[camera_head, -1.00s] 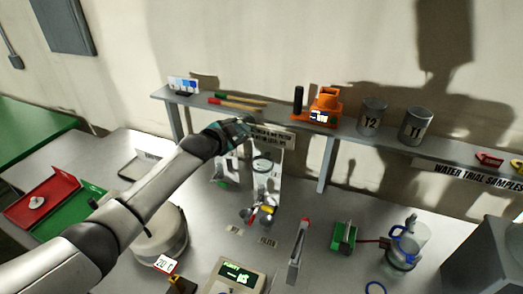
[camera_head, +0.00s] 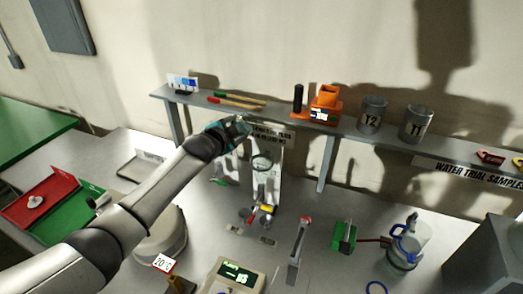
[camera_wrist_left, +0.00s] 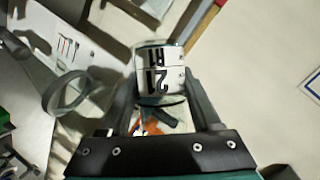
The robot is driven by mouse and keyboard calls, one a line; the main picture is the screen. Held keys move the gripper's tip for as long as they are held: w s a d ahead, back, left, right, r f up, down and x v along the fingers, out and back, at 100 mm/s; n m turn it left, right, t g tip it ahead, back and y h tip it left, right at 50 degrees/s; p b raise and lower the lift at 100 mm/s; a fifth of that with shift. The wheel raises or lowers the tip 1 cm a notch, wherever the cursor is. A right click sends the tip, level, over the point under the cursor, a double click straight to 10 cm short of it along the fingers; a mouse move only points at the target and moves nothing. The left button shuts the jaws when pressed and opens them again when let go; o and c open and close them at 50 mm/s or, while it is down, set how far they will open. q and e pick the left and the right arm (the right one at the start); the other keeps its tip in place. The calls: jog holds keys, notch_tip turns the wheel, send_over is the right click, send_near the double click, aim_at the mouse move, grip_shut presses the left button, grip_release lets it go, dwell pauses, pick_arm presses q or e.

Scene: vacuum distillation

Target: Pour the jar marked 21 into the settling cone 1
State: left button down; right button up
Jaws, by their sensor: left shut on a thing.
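My left gripper (camera_head: 241,124) is in front of the shelf edge, above and left of a ring-topped stand. In the left wrist view, its fingers (camera_wrist_left: 160,103) are shut around a jar (camera_wrist_left: 160,75) with a white label that seems to read 21, turned on its side. In the head view the hand mostly hides the jar. A round clear rim (camera_head: 262,162), perhaps the top of a settling cone, sits on the upright white stand; it also shows left of the jar in the left wrist view (camera_wrist_left: 66,94), apart from it. No cone number is readable. My right gripper is not seen.
The shelf (camera_head: 350,133) holds cans marked T2 (camera_head: 371,116) and T1 (camera_head: 416,124) and an orange device (camera_head: 325,103). On the bench are a display box (camera_head: 236,274), a green block (camera_head: 343,237), a glass flask (camera_head: 404,247) and a red tray (camera_head: 42,197).

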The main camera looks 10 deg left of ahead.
pick_arm(q)
jog(key=shift+d, duration=0.1)
jog(key=shift+w+a+f+b, duration=0.1)
jog(key=shift+a+b, duration=0.15)
jog(key=shift+b, duration=0.1)
jog(key=shift+d+m+t+b, duration=0.2)
jog(key=shift+m+t+b, duration=0.1)
jog(key=shift+a+f, duration=0.1)
jog(key=shift+a+y, duration=0.1)
jog(key=shift+y, duration=0.2)
jog(key=shift+b, duration=0.3)
jog(key=shift+d, duration=0.2)
jog(key=shift+a+m, duration=0.1)
jog(key=shift+m, duration=0.2)
jog(key=shift+a+f+b, duration=0.1)
jog(key=shift+b, duration=0.3)
